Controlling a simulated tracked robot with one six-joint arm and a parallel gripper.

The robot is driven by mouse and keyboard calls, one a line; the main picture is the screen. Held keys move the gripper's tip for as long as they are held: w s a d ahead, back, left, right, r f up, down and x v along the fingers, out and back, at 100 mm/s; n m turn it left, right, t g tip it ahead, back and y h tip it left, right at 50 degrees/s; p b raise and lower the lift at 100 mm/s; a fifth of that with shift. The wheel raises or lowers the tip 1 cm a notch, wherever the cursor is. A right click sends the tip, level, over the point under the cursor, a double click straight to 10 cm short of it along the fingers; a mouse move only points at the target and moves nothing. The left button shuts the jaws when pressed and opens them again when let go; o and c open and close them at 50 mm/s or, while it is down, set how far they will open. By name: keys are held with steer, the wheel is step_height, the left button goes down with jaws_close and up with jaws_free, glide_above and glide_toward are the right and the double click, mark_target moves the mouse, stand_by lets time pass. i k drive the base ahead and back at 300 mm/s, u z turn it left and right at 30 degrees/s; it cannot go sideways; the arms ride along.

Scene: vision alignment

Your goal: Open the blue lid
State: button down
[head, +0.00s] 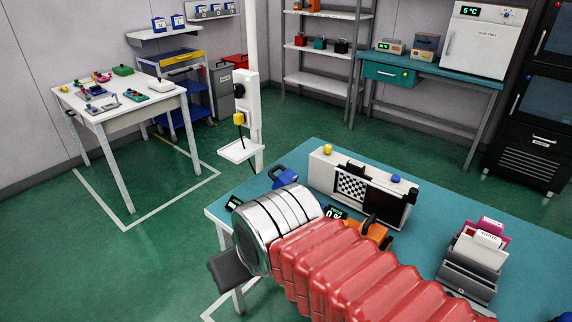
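A blue part (285,177) shows at the back left edge of the teal table, partly hidden by my arm. I cannot tell whether it is the blue lid, or whether it is open. A small blue knob (396,178) is on top of a white and black device (325,172) with a checkered panel. My arm, with red bellows and a silver end, crosses the front of the table. A dark part, likely of my gripper (230,269), juts out left of the silver end, beside the table's left edge. Its fingers cannot be made out.
The teal table (465,215) also holds an orange tool (370,231) and a card holder (475,262). A white post (252,110) with a small shelf stands behind the table. A white table (115,98) with small parts is at the left.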

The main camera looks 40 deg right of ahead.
mark_target(288, 176)
steer(key=i, duration=1)
